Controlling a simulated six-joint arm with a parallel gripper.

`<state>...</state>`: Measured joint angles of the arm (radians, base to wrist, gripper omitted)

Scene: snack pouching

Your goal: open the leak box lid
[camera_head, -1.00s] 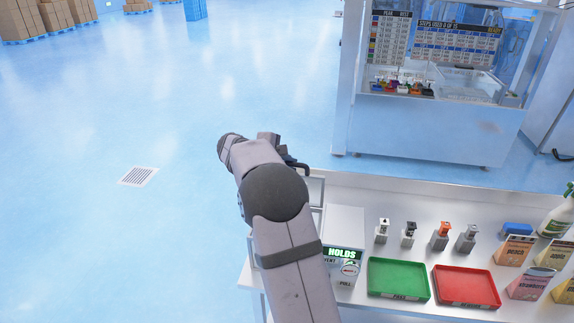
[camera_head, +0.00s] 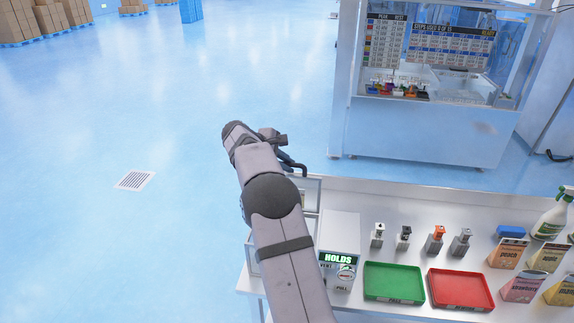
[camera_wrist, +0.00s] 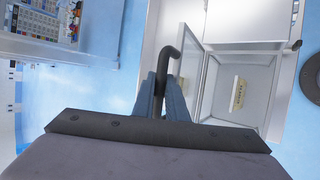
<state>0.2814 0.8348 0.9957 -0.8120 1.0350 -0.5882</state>
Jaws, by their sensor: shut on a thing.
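In the wrist view, my gripper (camera_wrist: 168,98) is shut on a dark bent handle (camera_wrist: 172,62), whose hooked end sticks out past the fingers. A pale frame, seemingly the lid (camera_wrist: 190,75), stands at an angle beside the handle. The chamber interior (camera_wrist: 222,97) shows to its right, with a small yellow-labelled item (camera_wrist: 238,93) inside. How far the lid is raised is hard to tell.
A green tray (camera_head: 394,299) and a red tray (camera_head: 459,305) lie right of the box. The floor left of the bench is open.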

